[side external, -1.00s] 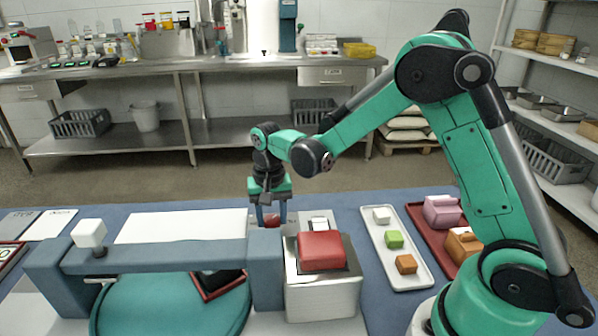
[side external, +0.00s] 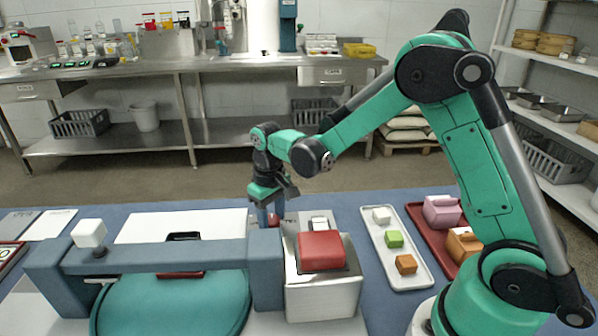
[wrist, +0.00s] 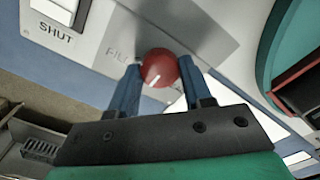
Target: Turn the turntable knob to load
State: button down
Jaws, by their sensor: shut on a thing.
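The red round knob (wrist: 158,64) with a white pointer line sits on a grey panel in the wrist view. My gripper (wrist: 160,78) has its two blue fingers closed on either side of it. The pointer line slants to the lower left in that view. Lettering beside the knob is partly covered by the fingers, and I cannot read "load". In the side view my gripper (side external: 270,217) is down behind the metal box, and the knob is mostly hidden. The teal turntable (side external: 175,305) lies under the blue-grey beam, with a dark red-edged holder (side external: 181,274) partly hidden by the beam.
A metal box with a red block (side external: 321,250) stands just in front of my gripper. A white tray (side external: 408,270) with small blocks and a red tray (side external: 424,235) lie to the right.

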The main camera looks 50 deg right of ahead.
aim_at(272, 219)
dwell(0.4)
jog(key=shift+c, duration=1.8)
grip_release()
jog(key=shift+r, duration=2.8)
